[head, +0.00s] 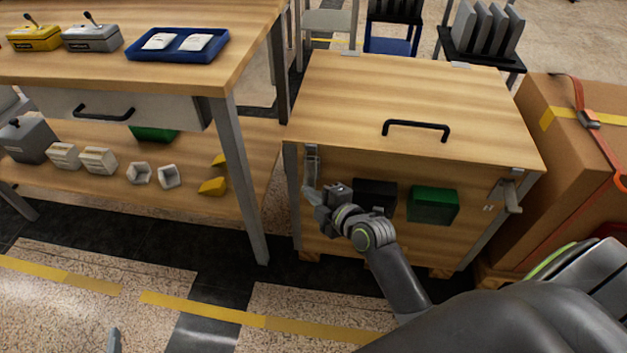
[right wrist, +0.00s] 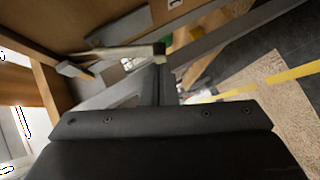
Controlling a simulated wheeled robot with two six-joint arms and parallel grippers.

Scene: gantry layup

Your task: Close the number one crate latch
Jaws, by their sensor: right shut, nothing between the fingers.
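The wooden crate (head: 420,85) stands with its lid down. A metal latch (head: 312,165) is at its front left corner, and a second latch (head: 508,190) is at the front right. The left latch's lower part is partly hidden by my right gripper (head: 322,193), which is shut and empty right beside it. In the right wrist view the shut fingers (right wrist: 160,78) reach up to a pale metal latch bar (right wrist: 125,52); I cannot tell whether they touch. The right latch's lever sticks out from the crate. A small grey tip (head: 113,340) at the bottom edge may be my left gripper.
A black box (head: 375,195) and a green box (head: 433,205) are on the crate's front. A black handle (head: 416,128) is on the lid. A wooden workbench (head: 150,75) stands left, a strapped cardboard box (head: 560,150) right. The floor in front of the bench is clear.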

